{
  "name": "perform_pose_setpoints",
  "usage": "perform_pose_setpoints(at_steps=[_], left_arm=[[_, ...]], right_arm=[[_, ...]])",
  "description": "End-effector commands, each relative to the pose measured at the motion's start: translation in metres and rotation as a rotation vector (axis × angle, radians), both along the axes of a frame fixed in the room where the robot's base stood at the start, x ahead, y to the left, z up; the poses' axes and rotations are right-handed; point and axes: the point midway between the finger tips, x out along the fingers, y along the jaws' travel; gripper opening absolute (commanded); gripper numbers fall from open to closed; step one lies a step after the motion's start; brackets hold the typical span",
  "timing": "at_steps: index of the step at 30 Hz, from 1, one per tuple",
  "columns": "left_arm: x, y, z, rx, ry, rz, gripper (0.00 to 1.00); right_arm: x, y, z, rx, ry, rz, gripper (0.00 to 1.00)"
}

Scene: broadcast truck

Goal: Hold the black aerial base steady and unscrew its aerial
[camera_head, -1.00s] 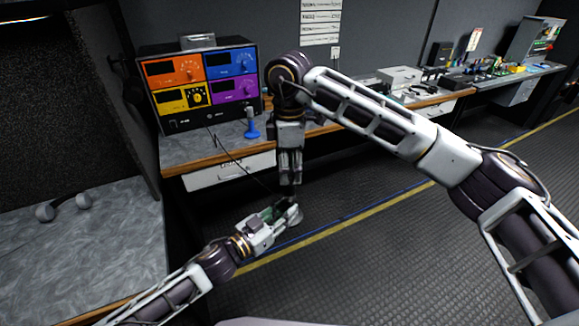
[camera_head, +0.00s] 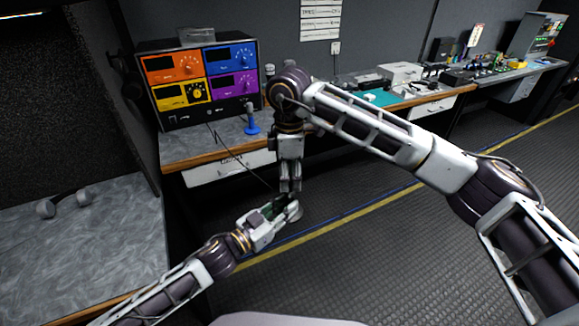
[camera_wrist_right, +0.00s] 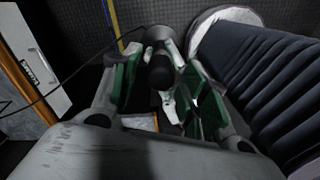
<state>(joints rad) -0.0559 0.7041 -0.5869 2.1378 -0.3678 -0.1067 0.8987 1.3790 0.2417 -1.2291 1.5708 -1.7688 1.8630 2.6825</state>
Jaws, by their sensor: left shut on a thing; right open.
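My left gripper (camera_head: 278,212) reaches in from the lower left, held in the air in front of the bench. It is shut on the aerial base (camera_wrist_right: 155,36), which the two grippers mostly hide in the head view. My right gripper (camera_head: 289,196) points down just above it, its fingertips close to the left one. In the right wrist view the black aerial (camera_wrist_right: 160,74) stands nearly end-on between the open green-padded fingers, with gaps at its sides. Whether either finger touches it I cannot tell. A thin dark cable (camera_wrist_right: 70,76) runs left from the base.
A bench with a white drawer (camera_head: 228,168) stands behind the grippers. It carries a rack of coloured panels (camera_head: 200,82) and a blue stand (camera_head: 252,124). A grey desk with headphones (camera_head: 62,203) is at left. The floor to the right is clear.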

Motion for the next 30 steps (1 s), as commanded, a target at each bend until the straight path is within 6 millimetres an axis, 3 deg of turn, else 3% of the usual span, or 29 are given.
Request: perform_pose_setpoints(at_steps=[9, 23, 30], left_arm=[[0.0, 0.0, 0.002, -0.001, -0.003, -0.001, 0.0], [0.0, 0.0, 0.002, -0.001, -0.003, -0.001, 0.0], [0.0, 0.0, 0.002, -0.001, -0.003, -0.001, 0.0]], right_arm=[[0.0, 0.0, -0.033, 0.0, 0.002, 0.0, 0.45], [0.0, 0.0, -0.04, 0.0, 0.0, 0.001, 0.45], [0.0, 0.0, -0.04, 0.0, 0.0, 0.001, 0.16]])
